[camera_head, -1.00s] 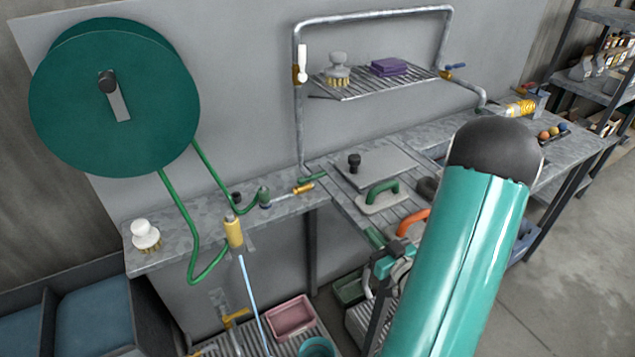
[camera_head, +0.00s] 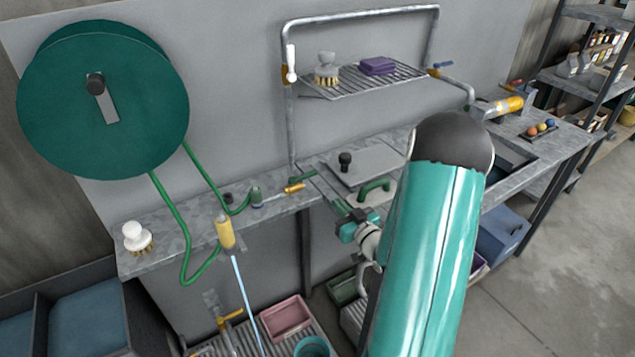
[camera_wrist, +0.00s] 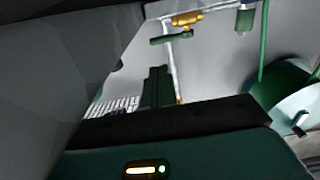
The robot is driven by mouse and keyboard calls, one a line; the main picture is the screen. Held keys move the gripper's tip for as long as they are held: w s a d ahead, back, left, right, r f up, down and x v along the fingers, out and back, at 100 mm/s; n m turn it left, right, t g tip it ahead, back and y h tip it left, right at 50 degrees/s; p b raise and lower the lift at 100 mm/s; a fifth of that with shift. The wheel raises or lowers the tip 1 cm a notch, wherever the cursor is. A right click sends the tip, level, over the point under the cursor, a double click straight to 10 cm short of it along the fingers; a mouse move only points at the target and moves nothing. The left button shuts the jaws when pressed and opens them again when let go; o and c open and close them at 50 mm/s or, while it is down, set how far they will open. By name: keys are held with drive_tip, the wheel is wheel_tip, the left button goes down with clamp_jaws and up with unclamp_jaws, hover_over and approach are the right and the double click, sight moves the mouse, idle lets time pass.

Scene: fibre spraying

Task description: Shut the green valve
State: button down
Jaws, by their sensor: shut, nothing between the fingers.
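The green valve has a green lever (camera_head: 303,180) at the foot of the upright pipe, just above the bench's back edge, with a brass body (camera_head: 293,188) beside it. In the wrist view the green lever (camera_wrist: 170,39) lies nearly level, beside its brass body (camera_wrist: 187,18). My gripper (camera_head: 341,207) is to the right of the lever and nearer the camera, apart from it. It also shows in the wrist view (camera_wrist: 157,70), its dark green fingers shut and empty below the lever. A pale blue stream (camera_head: 244,290) runs down from the yellow spray nozzle (camera_head: 225,232).
A green hose (camera_head: 180,220) hangs from the large reel (camera_head: 100,98). A wire shelf (camera_head: 362,82) with a brush and purple sponge is above.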

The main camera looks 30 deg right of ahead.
drive_tip(key=w, duration=1.2)
drive_tip(key=shift+w+d, duration=0.3)
drive_tip(key=shift+d, duration=0.05)
drive_tip(key=shift+w+d, duration=0.35)
drive_tip(key=shift+w, duration=0.35)
drive_tip(key=shift+w+d, duration=0.3)
drive_tip(key=shift+w, duration=0.35)
drive_tip(key=shift+s, duration=0.1)
approach(315, 175)
drive_tip(key=s, duration=0.4)
drive_tip(key=shift+s, duration=0.1)
